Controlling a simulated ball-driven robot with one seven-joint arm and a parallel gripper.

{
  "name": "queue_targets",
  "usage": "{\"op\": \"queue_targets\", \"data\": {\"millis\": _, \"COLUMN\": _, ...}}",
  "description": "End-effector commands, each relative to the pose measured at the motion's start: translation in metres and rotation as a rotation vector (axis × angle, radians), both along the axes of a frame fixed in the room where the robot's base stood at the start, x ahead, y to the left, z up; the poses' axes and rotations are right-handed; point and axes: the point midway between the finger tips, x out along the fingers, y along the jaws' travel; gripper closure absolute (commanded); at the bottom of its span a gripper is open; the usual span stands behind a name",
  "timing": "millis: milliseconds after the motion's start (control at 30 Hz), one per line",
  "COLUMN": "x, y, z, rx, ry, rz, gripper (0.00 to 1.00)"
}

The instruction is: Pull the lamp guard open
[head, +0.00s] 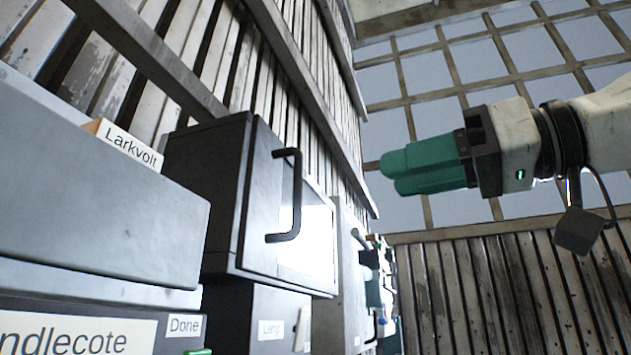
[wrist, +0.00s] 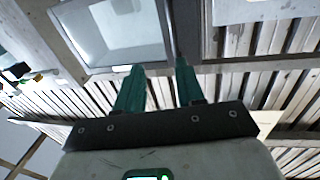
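The lamp guard (head: 261,205) appears to be the dark-framed door with a bright window on a black box, left of centre in the head view. It looks shut against its box. A black bar handle (head: 296,195) stands out from its near side. A bright framed window, probably the guard's (wrist: 120,33), shows at the top of the wrist view. My gripper (head: 388,172) has green fingers and is in the air to the right of the handle, apart from it. In the wrist view my gripper (wrist: 158,69) has its fingers apart with nothing between them.
A grey box (head: 100,190) with a "Larkvolt" tag (head: 132,147) stands at the left. A lower box (head: 265,310) sits under the guard's box. Small fittings (head: 375,285) are beyond it. Slatted walls and a window grid surround open air around my arm.

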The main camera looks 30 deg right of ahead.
Motion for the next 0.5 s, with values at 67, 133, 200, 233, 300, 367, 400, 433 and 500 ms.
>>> {"op": "queue_targets", "data": {"millis": 67, "x": -0.007, "y": 0.012, "z": 0.005, "rx": -0.028, "ry": 0.007, "rz": 0.000, "gripper": 0.62}}
{"op": "queue_targets", "data": {"millis": 133, "x": -0.010, "y": 0.019, "z": 0.007, "rx": -0.041, "ry": 0.013, "rz": 0.000, "gripper": 0.62}}
{"op": "queue_targets", "data": {"millis": 200, "x": -0.010, "y": 0.022, "z": 0.008, "rx": -0.047, "ry": 0.016, "rz": 0.002, "gripper": 0.62}}
{"op": "queue_targets", "data": {"millis": 233, "x": -0.009, "y": 0.023, "z": 0.008, "rx": -0.047, "ry": 0.017, "rz": 0.002, "gripper": 0.62}}
{"op": "queue_targets", "data": {"millis": 300, "x": -0.004, "y": 0.026, "z": 0.009, "rx": -0.047, "ry": 0.019, "rz": 0.003, "gripper": 0.62}}
{"op": "queue_targets", "data": {"millis": 367, "x": 0.003, "y": 0.029, "z": 0.009, "rx": -0.046, "ry": 0.018, "rz": 0.004, "gripper": 0.62}}
{"op": "queue_targets", "data": {"millis": 400, "x": 0.008, "y": 0.032, "z": 0.009, "rx": -0.047, "ry": 0.020, "rz": 0.004, "gripper": 0.62}}
{"op": "queue_targets", "data": {"millis": 433, "x": 0.013, "y": 0.034, "z": 0.009, "rx": -0.046, "ry": 0.019, "rz": 0.005, "gripper": 0.62}}
{"op": "queue_targets", "data": {"millis": 500, "x": 0.025, "y": 0.039, "z": 0.010, "rx": -0.045, "ry": 0.020, "rz": 0.005, "gripper": 0.62}}
